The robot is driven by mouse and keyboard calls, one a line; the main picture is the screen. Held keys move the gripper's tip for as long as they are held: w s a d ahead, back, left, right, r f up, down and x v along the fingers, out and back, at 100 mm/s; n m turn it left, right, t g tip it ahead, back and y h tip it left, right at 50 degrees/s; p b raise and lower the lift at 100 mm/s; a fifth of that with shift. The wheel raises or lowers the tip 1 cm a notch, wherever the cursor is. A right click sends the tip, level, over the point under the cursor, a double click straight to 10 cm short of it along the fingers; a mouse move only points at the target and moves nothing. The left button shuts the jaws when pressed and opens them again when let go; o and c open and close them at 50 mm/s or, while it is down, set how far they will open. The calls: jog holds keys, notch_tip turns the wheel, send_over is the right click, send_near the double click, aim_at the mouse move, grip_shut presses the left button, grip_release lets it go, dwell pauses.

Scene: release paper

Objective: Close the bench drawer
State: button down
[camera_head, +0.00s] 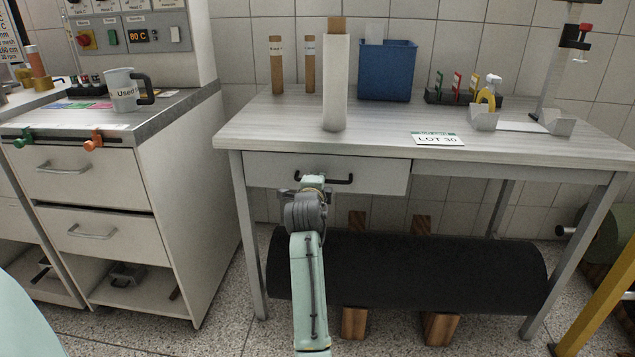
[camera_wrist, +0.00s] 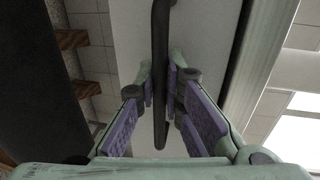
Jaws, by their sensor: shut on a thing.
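The bench drawer (camera_head: 382,177) is a pale grey front under the left part of the bench top (camera_head: 250,127). It sits close under the top's front edge and looks almost flush; I cannot tell whether a small gap is left. Its dark bar handle (camera_head: 344,181) runs across the middle of the front. My gripper (camera_head: 314,180) is at the left part of the handle. In the wrist view, the purple-padded fingers of my gripper (camera_wrist: 165,88) are on both sides of the handle (camera_wrist: 160,28) and shut on it. The drawer's inside is hidden.
A black roll (camera_head: 420,272) lies on wooden blocks under the bench. A white paper roll (camera_head: 336,85), a blue bin (camera_head: 387,72) and a LOT 30 card (camera_head: 437,139) stand or lie on top. A drawer cabinet (camera_head: 130,200) is at left, a yellow post (camera_head: 605,300) at right.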

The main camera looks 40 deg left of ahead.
jog(key=shift+r, duration=0.2)
jog(key=c, duration=1.7)
grip_release()
jog(key=shift+w+f, duration=0.1)
jog(key=shift+f, duration=0.05)
jog(key=v, duration=1.2)
jog(key=shift+f, duration=0.1)
jog(key=shift+a, duration=0.1)
